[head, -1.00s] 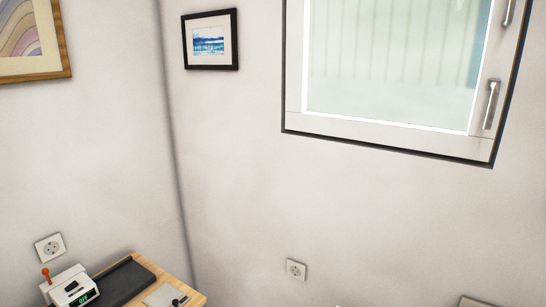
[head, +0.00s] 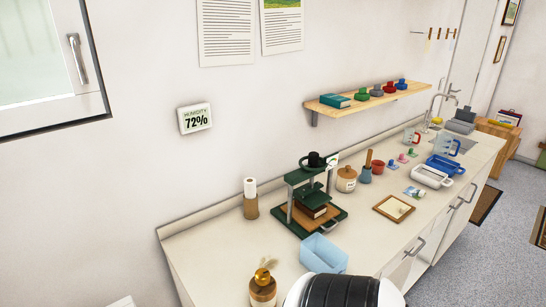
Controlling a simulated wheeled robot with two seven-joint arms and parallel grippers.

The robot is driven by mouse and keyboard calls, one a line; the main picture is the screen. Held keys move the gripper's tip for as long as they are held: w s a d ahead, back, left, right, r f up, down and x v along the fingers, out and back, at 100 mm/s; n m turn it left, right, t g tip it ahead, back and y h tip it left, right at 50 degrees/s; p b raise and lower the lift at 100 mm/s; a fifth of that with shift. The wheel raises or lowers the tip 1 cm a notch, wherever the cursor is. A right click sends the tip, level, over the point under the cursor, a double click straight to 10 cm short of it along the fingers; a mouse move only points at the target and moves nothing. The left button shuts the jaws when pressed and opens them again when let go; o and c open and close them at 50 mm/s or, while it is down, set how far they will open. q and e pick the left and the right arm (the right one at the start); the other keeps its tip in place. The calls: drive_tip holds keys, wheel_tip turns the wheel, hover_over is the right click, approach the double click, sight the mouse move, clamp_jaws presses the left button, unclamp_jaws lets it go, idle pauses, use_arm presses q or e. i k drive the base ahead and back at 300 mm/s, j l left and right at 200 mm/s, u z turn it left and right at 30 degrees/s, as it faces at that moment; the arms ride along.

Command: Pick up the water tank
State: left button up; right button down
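A light blue open box (head: 323,254) stands near the front of the counter, in front of the green press. It may be the water tank, but I cannot tell for sure. A darker blue tray (head: 446,165) and clear jugs with measuring marks (head: 446,145) stand farther along, by the sink. Neither of my grippers is in view. A white and black ribbed part, seemingly of my arm, covers the bottom middle and hides some of the counter's front edge.
The long counter (head: 210,262) holds a green press (head: 311,197), a paper roll (head: 250,198), a brown bottle (head: 263,288), a wooden frame (head: 394,208) and a white tray (head: 432,176). A wooden shelf (head: 370,104) hangs above. Grey floor (head: 480,250) is free at right.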

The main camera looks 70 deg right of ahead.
sight(318, 255)
drive_tip(key=z, duration=0.85)
drive_tip(key=l+z, duration=0.1)
drive_tip(key=z, duration=1.15)
drive_tip(key=i+z, duration=0.1)
drive_tip(key=z, duration=0.35)
drive_tip(key=l+u, duration=0.3)
drive_tip(key=u, duration=0.15)
drive_tip(key=k+l+u, duration=0.1)
drive_tip(key=l+u, duration=0.15)
drive_tip(key=u, duration=0.15)
